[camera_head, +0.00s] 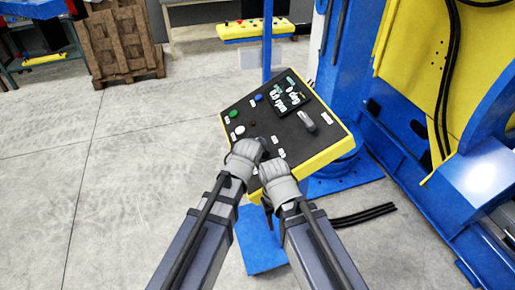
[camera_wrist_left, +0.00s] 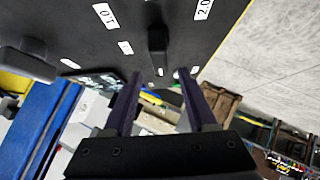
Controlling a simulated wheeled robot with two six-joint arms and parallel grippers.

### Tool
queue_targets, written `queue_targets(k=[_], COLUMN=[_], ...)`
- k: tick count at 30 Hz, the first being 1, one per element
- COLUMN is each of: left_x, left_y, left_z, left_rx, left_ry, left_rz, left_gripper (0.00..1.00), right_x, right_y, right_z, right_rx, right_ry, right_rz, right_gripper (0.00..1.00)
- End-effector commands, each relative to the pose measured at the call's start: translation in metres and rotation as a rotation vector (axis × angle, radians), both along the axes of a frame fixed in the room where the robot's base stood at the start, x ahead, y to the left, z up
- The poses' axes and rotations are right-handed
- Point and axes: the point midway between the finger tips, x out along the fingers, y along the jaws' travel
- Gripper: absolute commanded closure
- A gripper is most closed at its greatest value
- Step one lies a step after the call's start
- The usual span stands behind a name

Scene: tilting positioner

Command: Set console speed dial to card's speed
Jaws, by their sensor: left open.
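The console (camera_head: 239,152) is a tilted dark panel with yellow edges, a screen (camera_head: 289,95), buttons and a grey lever-like knob (camera_head: 307,121). My left gripper (camera_head: 261,144) is over its lower part and hides some of the panel. In the left wrist view, a black knob (camera_wrist_left: 157,40) stands on the panel, ahead of and between the open, empty fingers (camera_wrist_left: 160,75), apparently clear of them. I cannot make out a card.
A blue post (camera_head: 267,40) stands behind the console. The large blue and yellow positioner (camera_head: 420,60) is close on the right, with black cables (camera_head: 362,215) on the floor. A wooden pallet stack (camera_head: 118,40) is at the back left. The floor at left is clear.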

Motion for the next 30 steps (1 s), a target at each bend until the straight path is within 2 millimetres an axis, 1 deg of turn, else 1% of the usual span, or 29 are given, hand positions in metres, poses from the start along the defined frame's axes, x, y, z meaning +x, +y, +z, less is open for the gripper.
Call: queue_targets(k=[1, 7, 10, 17, 20, 30], left_x=[0.010, 0.032, 0.036, 0.036, 0.036, 0.036], left_y=[-0.002, -0.005, -0.005, -0.005, -0.005, -0.005], left_z=[-0.011, -0.028, -0.030, -0.029, -0.029, -0.029], left_rx=[0.000, 0.000, 0.000, 0.000, 0.000, 0.000], left_ry=[0.000, 0.000, 0.000, 0.000, 0.000, 0.000], left_rz=[0.000, -0.002, -0.002, -0.002, -0.002, -0.002], left_gripper=[0.43, 0.43, 0.43, 0.43, 0.52, 0.90], right_x=[0.000, 0.000, 0.000, 0.000, 0.000, 0.000], right_y=[0.000, 0.000, 0.000, 0.000, 0.000, 0.000], right_z=[-0.011, -0.028, -0.030, -0.029, -0.029, -0.029], right_rx=[0.000, 0.000, 0.000, 0.000, 0.000, 0.000], right_ry=[0.000, 0.000, 0.000, 0.000, 0.000, 0.000], right_rz=[0.000, -0.001, -0.001, -0.001, -0.001, -0.001], right_gripper=[0.50, 0.50, 0.50, 0.50, 0.50, 0.50])
